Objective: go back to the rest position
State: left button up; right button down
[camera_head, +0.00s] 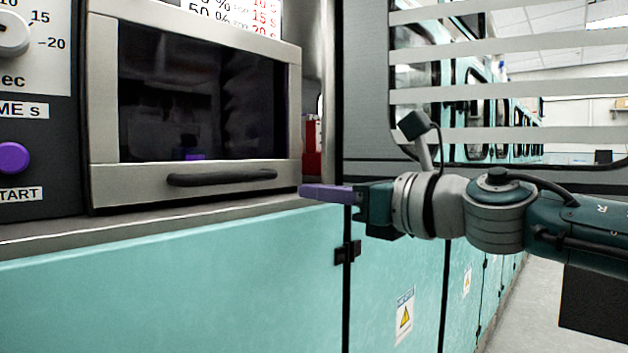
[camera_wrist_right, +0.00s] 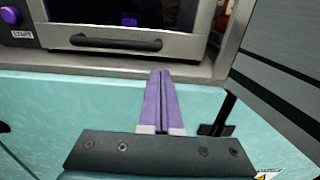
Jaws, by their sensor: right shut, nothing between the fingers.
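My right gripper (camera_head: 326,192) has purple fingers that lie together, shut with nothing between them. It reaches in from the right in the head view and points left, in front of the counter edge and below the right end of the oven-like module's door (camera_head: 205,95). In the right wrist view the fingers (camera_wrist_right: 162,80) point toward the counter edge, with the module's dark handle (camera_wrist_right: 115,43) beyond them to the left. The fingers appear apart from the handle. The door is closed. My left gripper is not in view.
The module stands on a grey counter (camera_head: 200,218) above teal cabinets (camera_head: 200,285). A control panel with a purple START button (camera_head: 12,157) is at the left. A slatted grey panel (camera_head: 365,90) stands behind my right arm. Floor (camera_head: 535,310) shows at the lower right.

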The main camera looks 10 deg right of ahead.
jog(key=s+d+r+m+t+h+p, duration=0.35)
jog(key=s+m+p, duration=0.35)
jog(key=m, duration=0.6)
jog(key=s+d+f+m+g+h+p, duration=0.2)
jog(key=s+f+m+g+h+p, duration=0.1)
jog(key=s+m, duration=0.45)
jog(key=s+d+f+m+g+h+p, duration=0.3)
jog(key=s+m, duration=0.3)
jog(key=m, duration=0.3)
jog(key=s+d+f+m+g+h+p, duration=0.2)
jog(key=s+f+m+g+h+p, duration=0.15)
jog(key=s+m, duration=0.4)
jog(key=s+r+m+g+y+p, duration=0.25)
jog(key=s+m+g, duration=0.25)
jog(key=s, duration=0.6)
notch_tip(320, 180, up, 36)
jog(key=p, duration=3.7)
jog(key=shift+w+a+p, duration=0.2)
jog(key=shift+p, duration=0.15)
jog(key=shift+f, duration=0.15)
